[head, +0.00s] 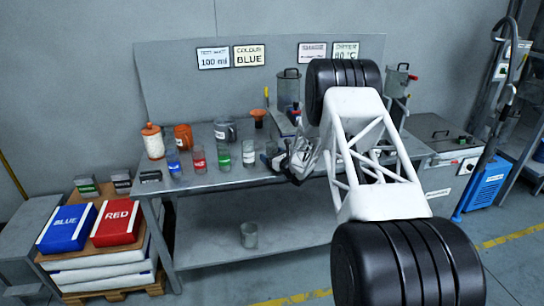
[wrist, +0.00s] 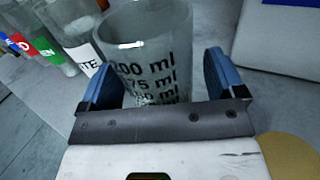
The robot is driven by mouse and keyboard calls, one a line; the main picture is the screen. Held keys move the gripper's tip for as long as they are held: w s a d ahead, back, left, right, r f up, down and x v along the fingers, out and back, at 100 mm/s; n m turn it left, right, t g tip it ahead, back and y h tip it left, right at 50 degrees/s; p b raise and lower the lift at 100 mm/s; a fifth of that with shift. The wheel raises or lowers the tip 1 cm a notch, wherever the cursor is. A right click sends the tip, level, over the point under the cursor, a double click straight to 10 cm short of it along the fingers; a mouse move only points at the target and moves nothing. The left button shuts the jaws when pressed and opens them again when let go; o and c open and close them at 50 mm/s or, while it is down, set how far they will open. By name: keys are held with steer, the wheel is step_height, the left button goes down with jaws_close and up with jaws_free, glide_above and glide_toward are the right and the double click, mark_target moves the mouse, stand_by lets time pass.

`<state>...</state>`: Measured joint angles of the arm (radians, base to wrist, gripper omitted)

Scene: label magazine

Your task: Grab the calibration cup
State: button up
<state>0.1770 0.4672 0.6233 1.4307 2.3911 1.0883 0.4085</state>
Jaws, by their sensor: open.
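The calibration cup (wrist: 143,60), a clear glass with black ml marks such as 200 ml, stands upright in the wrist view. My gripper (wrist: 165,62) is open, with one blue finger on each side of the cup. The cup's base is partly hidden by my gripper's front bar. I cannot tell whether either finger touches it. In the head view my gripper (head: 284,163) is low over the table's front edge, and the cup cannot be made out clearly there.
A row of labelled glasses, blue (head: 174,164), red (head: 198,160), green (head: 223,157) and white (head: 248,153), stands left of my gripper on the table (head: 215,178). Behind are an orange mug (head: 183,138) and a grey mug (head: 225,131). Another glass (head: 249,235) sits on the lower shelf.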

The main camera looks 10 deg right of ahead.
steer(key=shift+w, duration=0.1)
stand_by(0.5)
steer(key=c, duration=1)
steer(key=shift+r, duration=0.15)
steer(key=v, duration=1.8)
